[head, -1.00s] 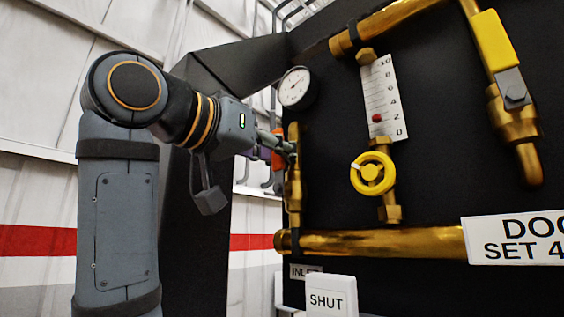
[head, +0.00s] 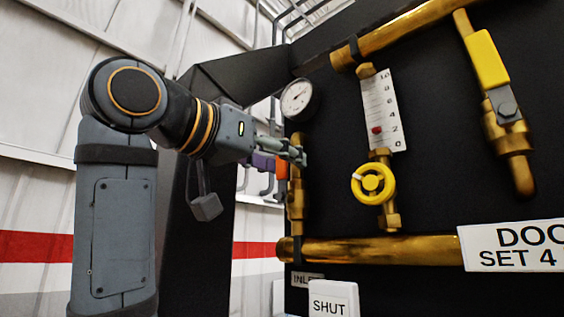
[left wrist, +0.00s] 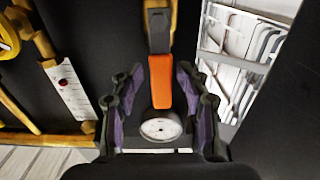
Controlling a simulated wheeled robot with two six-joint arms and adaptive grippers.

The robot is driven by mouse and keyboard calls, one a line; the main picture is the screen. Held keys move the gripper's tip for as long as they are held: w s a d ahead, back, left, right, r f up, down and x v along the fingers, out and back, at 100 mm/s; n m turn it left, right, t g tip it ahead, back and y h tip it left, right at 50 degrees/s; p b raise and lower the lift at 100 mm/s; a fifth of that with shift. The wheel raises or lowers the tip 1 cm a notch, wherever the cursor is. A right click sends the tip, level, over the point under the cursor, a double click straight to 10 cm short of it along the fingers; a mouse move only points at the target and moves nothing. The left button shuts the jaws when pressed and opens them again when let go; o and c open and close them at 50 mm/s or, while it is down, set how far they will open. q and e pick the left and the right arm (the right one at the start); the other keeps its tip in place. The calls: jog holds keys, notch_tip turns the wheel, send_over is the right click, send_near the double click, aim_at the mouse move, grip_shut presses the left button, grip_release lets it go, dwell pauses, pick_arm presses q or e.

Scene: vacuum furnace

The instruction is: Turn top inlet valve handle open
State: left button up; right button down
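An orange lever handle (head: 282,171) sits on an upright brass valve (head: 297,205) above the lower brass pipe. It hangs between the finger and the valve in the head view, partly hidden. In the left wrist view the orange handle (left wrist: 160,84) lies between the two fingers, with a gap on each side. My left gripper (head: 293,153) is at the handle. Its purple-padded fingers stand apart in the left wrist view (left wrist: 160,70), so it is open around the handle without visible grip. My right gripper is not in view.
A round gauge (head: 297,98) is just above the gripper. A yellow handwheel (head: 373,183) and a scale plate (head: 383,110) are to the right. A yellow lever (head: 485,60) is at upper right. A SHUT sign (head: 333,299) and a partly hidden INL label (head: 301,279) are below.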

pick_arm(q)
jog(key=shift+w+d, duration=0.1)
jog(key=shift+w, duration=0.05)
jog(key=v, duration=1.2)
